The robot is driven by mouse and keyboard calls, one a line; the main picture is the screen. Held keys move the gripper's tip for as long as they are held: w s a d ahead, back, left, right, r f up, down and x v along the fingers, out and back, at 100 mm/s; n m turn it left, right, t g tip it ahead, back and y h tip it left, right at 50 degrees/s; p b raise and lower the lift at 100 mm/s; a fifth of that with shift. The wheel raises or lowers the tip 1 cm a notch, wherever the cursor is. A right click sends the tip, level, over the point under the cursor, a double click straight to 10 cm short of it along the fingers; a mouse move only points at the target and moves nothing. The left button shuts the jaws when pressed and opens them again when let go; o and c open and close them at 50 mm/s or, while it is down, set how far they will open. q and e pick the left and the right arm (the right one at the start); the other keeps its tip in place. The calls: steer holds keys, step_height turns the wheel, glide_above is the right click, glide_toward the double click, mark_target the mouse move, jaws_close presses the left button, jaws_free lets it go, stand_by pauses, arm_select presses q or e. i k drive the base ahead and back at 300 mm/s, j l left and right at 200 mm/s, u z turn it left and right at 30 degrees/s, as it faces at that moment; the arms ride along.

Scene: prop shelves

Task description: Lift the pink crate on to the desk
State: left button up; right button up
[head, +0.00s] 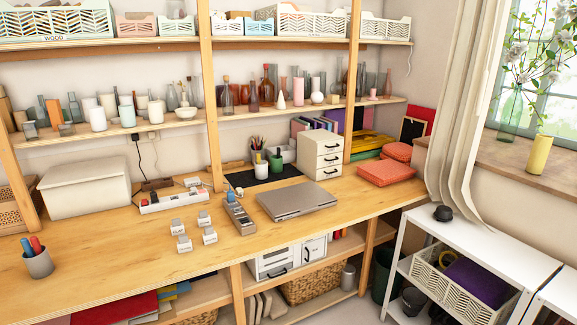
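A small pink crate (136,26) sits on the upper wall shelf, left of the middle upright, well above the desk. The wooden desk (110,242) runs below the shelves from the left edge towards the window. Neither of my grippers shows in the head view, so their state and any contents are hidden.
Other crates, including a blue one (258,27), share the upper shelf (120,44). Bottles fill the lower shelf. On the desk are a closed laptop (297,201), a pen cup (37,263), small white blocks and a white box (85,190). The desk's left front is mostly bare.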

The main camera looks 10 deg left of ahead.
mark_target(121, 20)
steer(key=i+l+u, duration=0.7)
steer(key=l+u, duration=0.25)
steer(key=i+l+u, duration=0.15)
steer(key=l+u, duration=0.15)
